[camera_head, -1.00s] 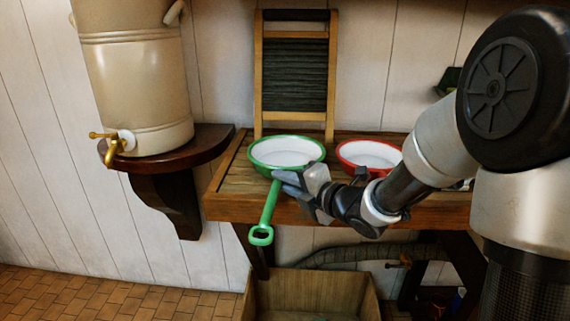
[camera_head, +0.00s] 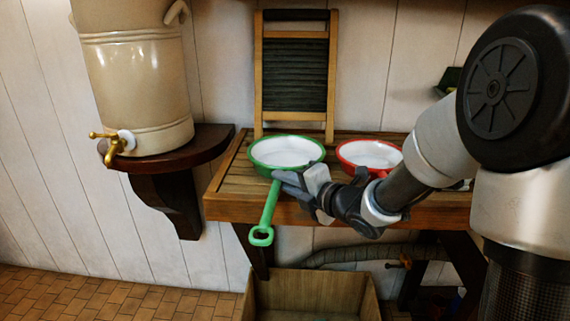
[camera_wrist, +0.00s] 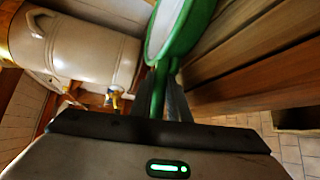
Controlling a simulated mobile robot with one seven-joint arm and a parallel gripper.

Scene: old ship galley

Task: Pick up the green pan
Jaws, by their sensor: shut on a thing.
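The green pan (camera_head: 264,215) has a green rim, a white inside and a long green handle with a looped end. Its bowl is over the left part of the wooden table, and the handle sticks out past the front edge. I cannot tell if the bowl touches the table. My gripper (camera_head: 279,180) is shut on the handle close to the bowl, coming from the right. In the wrist view the handle of the green pan (camera_wrist: 159,88) runs between the fingers of my gripper (camera_wrist: 166,100).
A red-rimmed pan (camera_head: 370,153) sits just right of the green one on the wooden table (camera_head: 228,180). A washboard (camera_head: 295,75) stands behind. A large beige urn (camera_head: 135,80) with a brass tap is on a shelf (camera_head: 205,150) at left. A wooden crate (camera_head: 312,292) is below.

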